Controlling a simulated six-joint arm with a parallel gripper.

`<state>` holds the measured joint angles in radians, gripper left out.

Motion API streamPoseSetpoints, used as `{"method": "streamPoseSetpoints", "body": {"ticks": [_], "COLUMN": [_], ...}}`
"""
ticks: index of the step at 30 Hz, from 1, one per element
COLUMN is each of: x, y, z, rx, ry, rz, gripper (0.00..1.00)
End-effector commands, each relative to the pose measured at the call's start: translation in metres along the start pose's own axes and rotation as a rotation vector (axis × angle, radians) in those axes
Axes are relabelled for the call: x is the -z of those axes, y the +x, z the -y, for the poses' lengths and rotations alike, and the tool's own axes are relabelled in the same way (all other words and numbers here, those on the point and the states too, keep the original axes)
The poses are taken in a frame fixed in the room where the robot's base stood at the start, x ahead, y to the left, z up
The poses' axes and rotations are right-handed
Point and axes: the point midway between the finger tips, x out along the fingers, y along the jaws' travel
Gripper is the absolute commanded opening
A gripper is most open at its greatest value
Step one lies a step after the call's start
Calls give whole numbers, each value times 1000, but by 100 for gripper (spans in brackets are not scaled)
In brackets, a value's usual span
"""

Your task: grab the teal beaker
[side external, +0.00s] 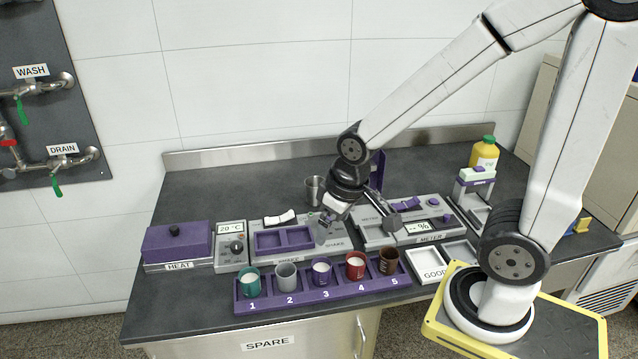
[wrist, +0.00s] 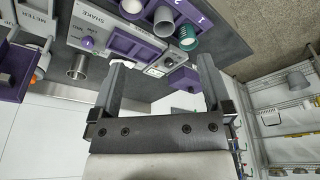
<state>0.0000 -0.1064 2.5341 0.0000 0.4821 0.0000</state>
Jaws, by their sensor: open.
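The teal beaker (side external: 250,283) stands upright in slot 1, at the left end of the purple numbered rack (side external: 318,296), with white contents. In the wrist view the teal beaker (wrist: 187,40) shows near the top, beyond the fingers and toward the right one. My gripper (side external: 322,232) hangs over the shake station, behind the rack and to the right of the teal beaker. In the wrist view my gripper (wrist: 162,62) has its two fingers wide apart with nothing between them.
Grey (side external: 286,277), purple (side external: 321,272), red (side external: 355,266) and brown (side external: 389,261) beakers fill slots 2 to 5. The heat station (side external: 178,243) stands behind left, the shake station (side external: 270,241) behind the rack, the meter (side external: 400,222) right. A metal cup (side external: 314,190) stands behind.

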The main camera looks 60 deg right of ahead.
Motion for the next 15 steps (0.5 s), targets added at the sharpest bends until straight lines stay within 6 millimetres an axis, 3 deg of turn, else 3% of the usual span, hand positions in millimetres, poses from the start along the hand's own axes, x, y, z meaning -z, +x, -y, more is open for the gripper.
{"method": "streamPoseSetpoints", "body": {"ticks": [5, 15], "x": [5, 28], "y": [-18, -6], "z": [0, 24], "rx": [0, 55], "ry": [0, 12], "rz": [-4, -112], "gripper": [100, 100]}}
